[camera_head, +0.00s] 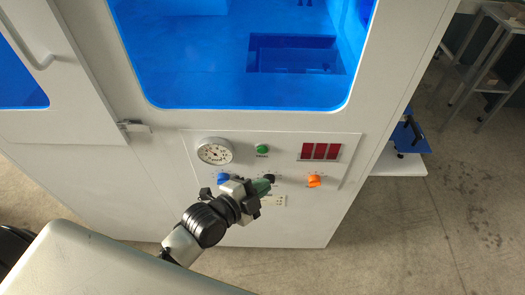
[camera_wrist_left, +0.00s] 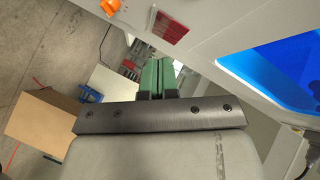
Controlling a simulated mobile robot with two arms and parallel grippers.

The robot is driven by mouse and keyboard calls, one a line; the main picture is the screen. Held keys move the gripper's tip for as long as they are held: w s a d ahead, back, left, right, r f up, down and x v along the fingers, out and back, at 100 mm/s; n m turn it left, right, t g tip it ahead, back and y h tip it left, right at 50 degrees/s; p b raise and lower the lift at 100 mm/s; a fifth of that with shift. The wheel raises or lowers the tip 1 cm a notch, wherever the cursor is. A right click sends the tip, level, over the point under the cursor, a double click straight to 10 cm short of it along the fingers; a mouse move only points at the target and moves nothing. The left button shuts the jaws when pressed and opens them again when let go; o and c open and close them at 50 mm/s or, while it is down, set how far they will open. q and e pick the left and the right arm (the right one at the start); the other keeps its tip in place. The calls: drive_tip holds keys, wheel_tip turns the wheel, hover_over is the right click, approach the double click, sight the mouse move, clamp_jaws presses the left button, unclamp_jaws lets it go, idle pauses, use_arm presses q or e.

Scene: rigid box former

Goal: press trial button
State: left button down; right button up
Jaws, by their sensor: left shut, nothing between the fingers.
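The control panel (camera_head: 345,151) is on the white front of the machine. A green button (camera_head: 262,149) sits near its top middle, with a small label under it too small to read. My left gripper (camera_head: 265,186) is in front of the panel, below the green button, and apart from it in the picture. Its green fingers (camera_wrist_left: 155,76) are shut together with nothing between them. The gripper and wrist hide part of the lower panel. The green button does not show in the left wrist view. My right gripper is not in view.
The panel also has a round gauge (camera_head: 214,151), a red display (camera_head: 320,151), a blue knob (camera_head: 223,179), an orange knob (camera_head: 313,181) and a black knob (camera_head: 269,178) near the fingertips. A window (camera_head: 200,60) lies above. A cardboard box (camera_wrist_left: 45,128) shows in the wrist view.

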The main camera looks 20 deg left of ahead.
sight(262, 150)
use_arm(q)
drive_tip(key=w+a+b, duration=0.1)
drive_tip(key=w+a, duration=0.1)
drive_tip(key=w, duration=0.5)
drive_tip(key=shift+b, duration=0.4)
idle(1.6)
drive_tip(key=shift+w+a, duration=0.15)
drive_tip(key=shift+w, duration=0.2)
drive_tip(key=shift+w+a, duration=0.1)
drive_tip(key=shift+w, duration=0.3)
idle(0.6)
drive_tip(key=shift+s, duration=0.1)
drive_tip(key=shift+s+d+p, duration=0.25)
drive_tip(key=shift+s+p, duration=0.2)
drive_tip(key=shift+s, duration=0.3)
